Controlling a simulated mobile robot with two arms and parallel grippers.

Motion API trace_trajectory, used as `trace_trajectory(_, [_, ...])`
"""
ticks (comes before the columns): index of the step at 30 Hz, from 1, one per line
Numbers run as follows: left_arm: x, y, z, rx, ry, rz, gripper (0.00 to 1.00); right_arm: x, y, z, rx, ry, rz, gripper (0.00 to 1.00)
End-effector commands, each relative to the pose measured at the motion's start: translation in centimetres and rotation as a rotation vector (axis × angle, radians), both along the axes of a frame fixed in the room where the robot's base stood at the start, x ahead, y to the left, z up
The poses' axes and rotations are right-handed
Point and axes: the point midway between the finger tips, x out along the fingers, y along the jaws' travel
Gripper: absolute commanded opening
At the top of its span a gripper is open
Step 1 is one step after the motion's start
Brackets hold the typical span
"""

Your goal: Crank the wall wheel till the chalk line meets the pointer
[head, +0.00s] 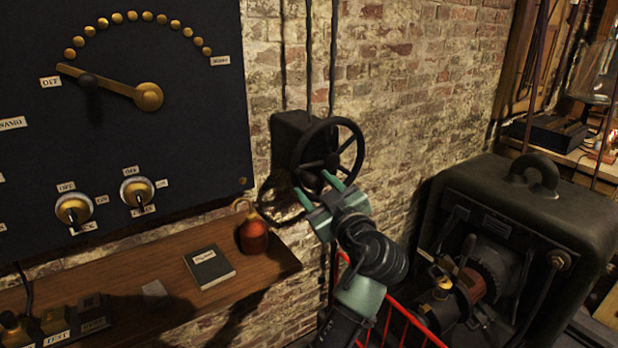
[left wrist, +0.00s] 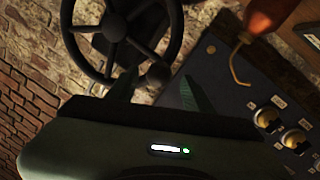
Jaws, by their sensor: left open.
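The wall wheel (head: 332,160) is a dark spoked handwheel on a dark box against the brick wall. It also shows at the top of the left wrist view (left wrist: 115,25). My left gripper (head: 311,181) is open, with its two green fingers at the lower rim of the wheel in the head view. In the left wrist view its fingers (left wrist: 158,78) are apart just below the wheel; I cannot tell whether they touch the rim. I cannot make out a chalk line or a pointer beside the wheel. My right gripper is not in view.
A black panel (head: 150,200) with a brass lever (head: 148,96) and knobs hangs left. Below, a wooden shelf (head: 270,280) holds a red oil can (head: 253,236) and a dark notebook (head: 209,267). A bulky dark machine (head: 500,200) and red rails (head: 405,315) stand at right.

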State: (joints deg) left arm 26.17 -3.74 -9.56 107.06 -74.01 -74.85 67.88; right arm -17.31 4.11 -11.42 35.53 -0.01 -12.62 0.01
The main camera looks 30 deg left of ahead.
Motion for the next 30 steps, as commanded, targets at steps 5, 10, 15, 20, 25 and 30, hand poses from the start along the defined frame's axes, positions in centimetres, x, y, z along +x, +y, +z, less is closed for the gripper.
trace_trajectory(5, [1.4, 2.2, 0.2, 0.003, 0.003, 0.003, 0.51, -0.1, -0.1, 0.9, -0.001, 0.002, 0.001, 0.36])
trace_trajectory(10, [2.0, 3.2, 0.0, 0.001, 0.002, 0.001, 0.51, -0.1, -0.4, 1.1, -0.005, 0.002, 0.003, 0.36])
trace_trajectory(15, [2.1, 3.3, 0.0, 0.000, 0.002, 0.001, 0.51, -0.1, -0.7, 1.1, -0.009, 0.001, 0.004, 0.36])
trace_trajectory(20, [2.0, 3.3, -0.1, 0.000, 0.002, 0.001, 0.32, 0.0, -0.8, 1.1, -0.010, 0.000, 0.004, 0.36])
trace_trajectory(25, [2.0, 3.2, -0.1, 0.000, 0.002, 0.001, 0.00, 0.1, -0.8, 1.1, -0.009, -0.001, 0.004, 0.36])
trace_trajectory(30, [2.0, 3.2, -0.1, -0.001, 0.003, 0.000, 0.00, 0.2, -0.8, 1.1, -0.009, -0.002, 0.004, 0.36])
